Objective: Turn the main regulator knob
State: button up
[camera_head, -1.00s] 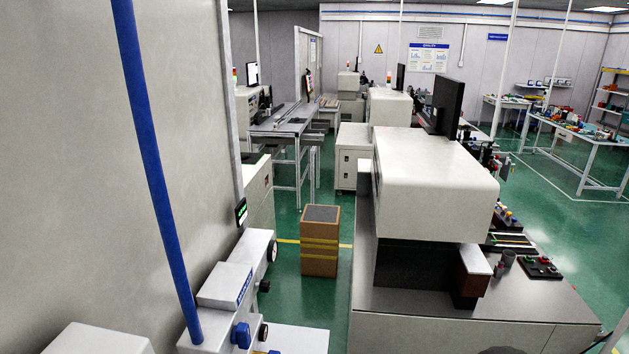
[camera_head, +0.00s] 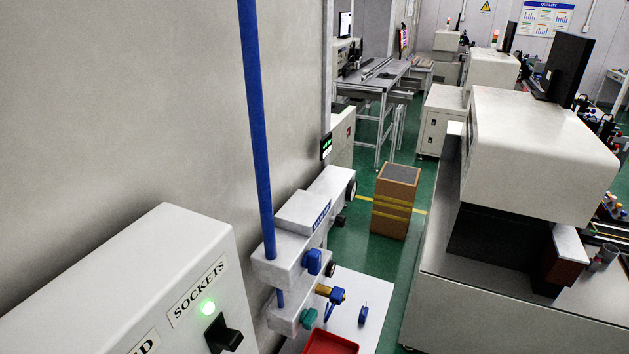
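A white wall-mounted unit (camera_head: 300,212) with a blue label stands at the lower middle, with a blue pipe (camera_head: 256,120) running down into it. A blue knob (camera_head: 313,261) sits on its front face. Dark round parts (camera_head: 350,189) show at its right end. Below are a blue-and-yellow part (camera_head: 332,294) and a teal part (camera_head: 308,318). I cannot tell which of these is the main regulator knob, as no readable label marks it. My gripper is not in view.
A white box (camera_head: 130,275) labelled SOCKETS, with a lit green lamp (camera_head: 207,307) and black switch (camera_head: 222,336), fills the lower left. A red tray (camera_head: 331,342) lies at bottom. A brown carton (camera_head: 395,202) stands on the green floor. A white machine (camera_head: 540,150) stands right.

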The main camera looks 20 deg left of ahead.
aim_at(339, 220)
jog(key=i+l+u, duration=0.3)
jog(key=i+l, duration=0.15)
jog(key=l, duration=0.25)
jog(key=i+l+u, duration=0.2)
jog(key=l, duration=0.15)
jog(key=i+l+u, duration=0.15)
jog(key=l, duration=0.25)
jog(key=u, duration=1.1)
